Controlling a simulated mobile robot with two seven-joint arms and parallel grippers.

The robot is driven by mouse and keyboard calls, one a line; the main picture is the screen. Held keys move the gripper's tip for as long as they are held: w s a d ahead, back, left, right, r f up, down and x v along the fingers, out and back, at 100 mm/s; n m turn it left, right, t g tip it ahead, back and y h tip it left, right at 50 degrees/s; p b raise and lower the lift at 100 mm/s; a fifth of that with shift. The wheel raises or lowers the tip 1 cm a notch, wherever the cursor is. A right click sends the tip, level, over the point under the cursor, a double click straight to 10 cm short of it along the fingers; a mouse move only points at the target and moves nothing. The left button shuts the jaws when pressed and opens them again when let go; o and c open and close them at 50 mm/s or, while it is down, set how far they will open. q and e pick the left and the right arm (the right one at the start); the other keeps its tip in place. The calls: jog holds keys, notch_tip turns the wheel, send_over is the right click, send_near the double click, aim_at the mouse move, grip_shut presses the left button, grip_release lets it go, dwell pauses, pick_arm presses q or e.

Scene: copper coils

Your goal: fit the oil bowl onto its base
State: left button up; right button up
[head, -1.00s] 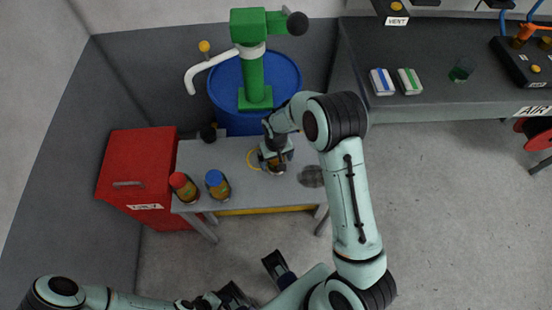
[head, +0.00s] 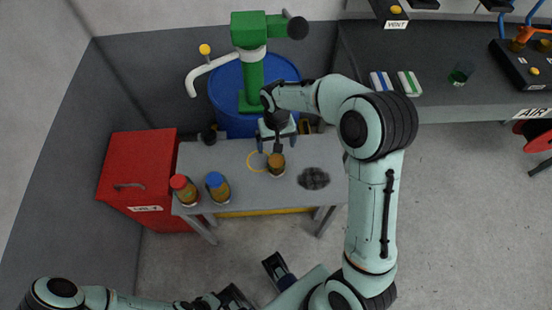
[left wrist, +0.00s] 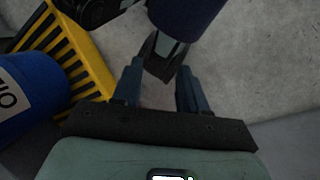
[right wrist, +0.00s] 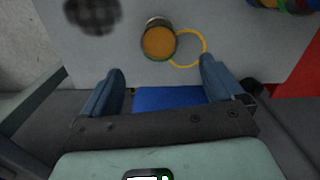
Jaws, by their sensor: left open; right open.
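The oil bowl (head: 276,164) is a small amber cup standing on the grey table, next to a yellow ring (head: 257,161). In the right wrist view the bowl (right wrist: 158,42) overlaps the left edge of the ring (right wrist: 188,48). I cannot make out a separate base with certainty. My right gripper (head: 278,139) is open and empty, behind the bowl in the head view and apart from it in the wrist view. My left gripper (left wrist: 156,78) is open and empty, away from the table.
Bottles with a red cap (head: 184,190) and a blue cap (head: 218,187) stand at the table's left. A dark mottled patch (head: 313,178) lies right of the bowl. A blue drum with a green pump (head: 252,75) stands behind. A red cabinet (head: 137,168) is at left.

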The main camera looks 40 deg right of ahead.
jog(key=m+b, duration=0.2)
jog(key=m, duration=0.1)
jog(key=m+b, duration=0.2)
send_near(276, 161)
jog(key=shift+s+a+f, duration=0.1)
jog(key=shift+s+a, duration=0.1)
jog(key=shift+s, duration=0.4)
jog(key=shift+s+a+f, duration=0.1)
jog(key=shift+s+a, duration=0.1)
jog(key=shift+s, duration=0.4)
jog(key=shift+w+a+f, duration=0.1)
jog(key=shift+a+f, duration=0.1)
jog(key=shift+f, duration=1.15)
jog(key=shift+w+a+f, duration=0.1)
jog(key=shift+a+f, duration=0.1)
jog(key=shift+f, duration=1.15)
pick_arm(q)
jog(key=shift+t, duration=0.3)
jog(key=f, duration=0.2)
jog(key=w+f, duration=0.1)
jog(key=f, duration=0.1)
jog(key=shift+w, duration=0.1)
pick_arm(e)
jog(key=shift+c, duration=0.2)
jog(key=c, duration=1.3)
jog(key=shift+o, duration=0.2)
jog(key=shift+r, duration=0.15)
